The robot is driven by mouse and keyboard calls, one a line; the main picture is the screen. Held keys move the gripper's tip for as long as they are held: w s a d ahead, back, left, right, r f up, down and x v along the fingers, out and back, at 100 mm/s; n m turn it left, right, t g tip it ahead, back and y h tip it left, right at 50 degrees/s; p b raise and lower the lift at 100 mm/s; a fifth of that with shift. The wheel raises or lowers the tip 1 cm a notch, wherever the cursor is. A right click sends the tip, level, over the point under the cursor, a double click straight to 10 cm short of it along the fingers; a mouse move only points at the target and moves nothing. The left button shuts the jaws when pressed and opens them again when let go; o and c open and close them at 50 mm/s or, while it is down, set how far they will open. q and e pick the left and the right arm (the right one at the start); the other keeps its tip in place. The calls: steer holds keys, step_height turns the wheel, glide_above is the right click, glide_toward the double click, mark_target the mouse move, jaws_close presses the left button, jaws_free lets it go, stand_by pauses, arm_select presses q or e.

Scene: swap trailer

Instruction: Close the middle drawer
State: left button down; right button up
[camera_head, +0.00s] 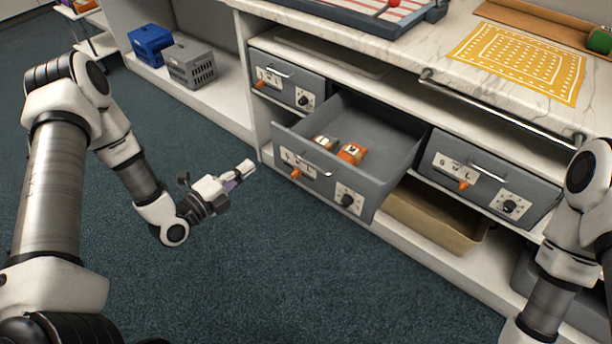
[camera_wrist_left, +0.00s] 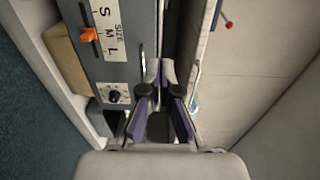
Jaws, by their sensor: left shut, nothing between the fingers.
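The middle drawer (camera_head: 312,178) is grey and stands pulled far out of the cabinet in the head view. Its front has a bar handle, an orange slider and a black knob. Two small labelled items, one tan (camera_head: 325,143) and one orange (camera_head: 352,153), lie inside it. My left gripper (camera_head: 250,167) is shut and empty, just left of the drawer front and apart from it in the head view. My right gripper is out of view.
The left drawer (camera_head: 284,80) and right drawer (camera_head: 485,178) are in, flush with the cabinet. A tan bin (camera_head: 437,222) stands below them. A metal rail (camera_head: 500,108) runs along the counter's front. Blue carpet floor (camera_head: 300,280) is clear.

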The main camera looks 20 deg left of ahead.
arm_select(q)
steer(key=a+f, duration=0.1)
steer(key=f, duration=0.1)
steer(key=b, duration=0.4)
glide_toward(287, 135)
steer(key=shift+y, duration=0.3)
steer(key=x, duration=0.7)
steer(key=shift+d+r, duration=0.1)
steer(key=shift+d, duration=0.05)
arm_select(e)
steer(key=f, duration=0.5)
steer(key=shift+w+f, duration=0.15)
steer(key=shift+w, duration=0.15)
arm_select(q)
steer(key=shift+w, duration=0.1)
